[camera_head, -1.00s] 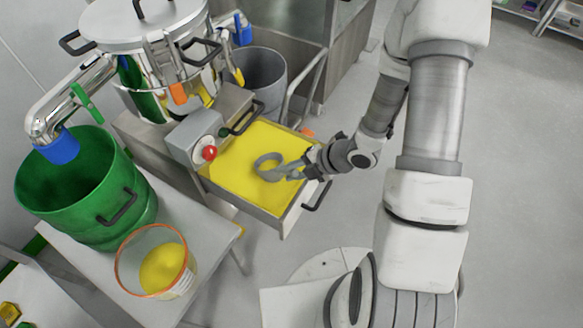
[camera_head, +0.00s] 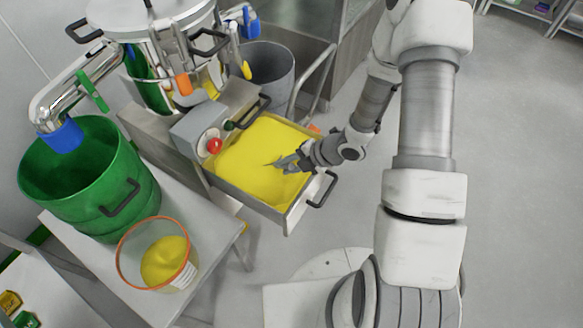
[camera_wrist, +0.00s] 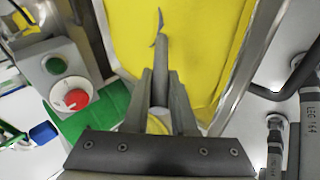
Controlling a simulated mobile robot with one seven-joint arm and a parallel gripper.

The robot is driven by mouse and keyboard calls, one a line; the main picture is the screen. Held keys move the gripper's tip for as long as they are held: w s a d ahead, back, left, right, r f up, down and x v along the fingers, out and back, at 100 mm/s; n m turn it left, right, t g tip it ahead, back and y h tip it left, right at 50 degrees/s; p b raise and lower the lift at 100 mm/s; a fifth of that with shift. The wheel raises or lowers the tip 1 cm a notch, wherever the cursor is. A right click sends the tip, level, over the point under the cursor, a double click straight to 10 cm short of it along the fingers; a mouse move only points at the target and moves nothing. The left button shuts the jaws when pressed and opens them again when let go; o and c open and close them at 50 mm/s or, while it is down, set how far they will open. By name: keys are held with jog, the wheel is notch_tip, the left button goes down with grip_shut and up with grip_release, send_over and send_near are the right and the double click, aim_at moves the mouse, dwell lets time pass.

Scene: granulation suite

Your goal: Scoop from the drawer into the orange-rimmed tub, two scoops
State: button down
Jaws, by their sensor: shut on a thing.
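The open drawer (camera_head: 301,208) is full of yellow powder (camera_head: 246,152); the drawer wall and powder also show in the wrist view (camera_wrist: 205,35). My gripper (camera_head: 296,160) is over the drawer's right side, its fingers (camera_wrist: 160,92) shut on the handle of a grey scoop (camera_wrist: 160,80). The scoop's bowl is mostly hidden in the powder; only a thin curved edge shows. The orange-rimmed tub (camera_head: 187,276) stands on the bench at lower left. It is clear, with a white label and some yellow powder inside.
A green drum (camera_head: 95,200) stands behind the tub on the white bench (camera_head: 200,262). A control box with a red button (camera_head: 214,145) sits at the drawer's left edge. A steel vessel (camera_head: 150,18) and a grey bin (camera_head: 270,65) are behind. The floor at right is clear.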

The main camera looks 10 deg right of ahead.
jog(key=shift+w+a+r+p, duration=0.1)
jog(key=shift+w+r+p, duration=0.05)
jog(key=shift+r+p, duration=0.25)
jog(key=shift+s+d+r+p, duration=0.15)
jog(key=shift+s+r+p, duration=0.05)
jog(key=shift+r+p, duration=0.4)
jog(key=shift+s+d+r+p, duration=0.2)
jog(key=shift+r+p, duration=0.15)
jog(key=shift+r, duration=0.35)
jog(key=shift+s+r, duration=0.1)
jog(key=shift+t+y, duration=0.3)
jog(key=shift+t, duration=0.3)
jog(key=shift+s+d+r+b, duration=0.1)
jog(key=shift+s+r+b, duration=0.1)
jog(key=shift+r, duration=0.45)
jog(key=shift+s+d+r+b, duration=0.15)
jog(key=shift+s+r, duration=0.1)
jog(key=shift+r, duration=0.35)
jog(key=shift+s+d+r+b, duration=0.1)
jog(key=shift+s+r, duration=0.1)
jog(key=shift+r, duration=0.45)
jog(key=shift+s+d+b, duration=0.1)
jog(key=shift+b, duration=0.35)
jog(key=shift+s+d+r+n+t+y+b, duration=0.2)
jog(key=shift+s+r+t+y+b, duration=0.2)
jog(key=shift+b, duration=0.4)
jog(key=shift+s+d+r+n+t+y+b, duration=0.1)
jog(key=shift+s+r+n+t+y+b, duration=0.2)
jog(key=shift+b, duration=0.5)
jog(key=shift+r, duration=0.15)
